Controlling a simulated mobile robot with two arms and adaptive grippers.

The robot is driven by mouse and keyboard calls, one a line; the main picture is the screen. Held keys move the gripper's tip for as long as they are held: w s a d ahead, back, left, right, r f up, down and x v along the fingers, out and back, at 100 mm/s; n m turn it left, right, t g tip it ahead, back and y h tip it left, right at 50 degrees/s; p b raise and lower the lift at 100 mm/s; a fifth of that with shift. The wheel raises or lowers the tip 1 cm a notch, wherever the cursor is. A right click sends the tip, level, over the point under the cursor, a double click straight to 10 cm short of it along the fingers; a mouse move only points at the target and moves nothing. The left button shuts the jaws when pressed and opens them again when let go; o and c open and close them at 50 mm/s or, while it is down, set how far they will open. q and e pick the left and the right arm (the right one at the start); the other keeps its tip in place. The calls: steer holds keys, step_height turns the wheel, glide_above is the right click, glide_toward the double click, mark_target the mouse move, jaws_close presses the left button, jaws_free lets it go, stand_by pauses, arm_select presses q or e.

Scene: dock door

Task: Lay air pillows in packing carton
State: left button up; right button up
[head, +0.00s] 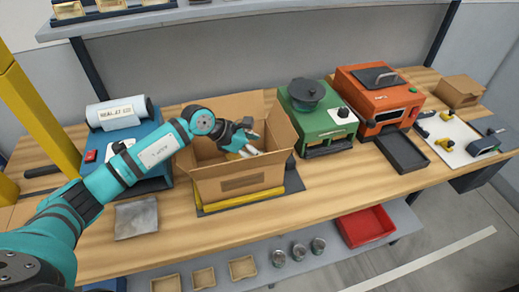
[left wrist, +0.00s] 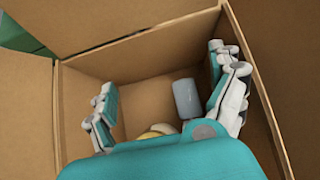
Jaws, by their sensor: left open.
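The packing carton (head: 238,182) stands open on the bench with its flaps up. My left gripper (head: 243,148) is inside the carton's opening with its fingers spread. In the left wrist view, the open fingers (left wrist: 165,95) are apart, and the carton's inner wall (left wrist: 145,55) surrounds them. A grey rounded item (left wrist: 187,98) lies in the carton between the fingers, nearer the right one. A yellow and white item (left wrist: 155,132) shows below it, partly hidden by the gripper's body. I cannot tell whether either is an air pillow. My right gripper is not in view.
A flat grey square (head: 136,218) lies on the bench left of the carton. A blue machine with a white roll (head: 122,112) stands behind it. A green machine (head: 318,118) and an orange machine (head: 378,98) stand right of the carton. A red tray (head: 366,226) sits on the lower shelf.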

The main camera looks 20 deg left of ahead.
arm_select(q)
steer(key=b+v, duration=0.2)
steer(key=v, duration=1)
steer(key=shift+r+b, duration=0.3)
steer(key=shift+r, duration=0.2)
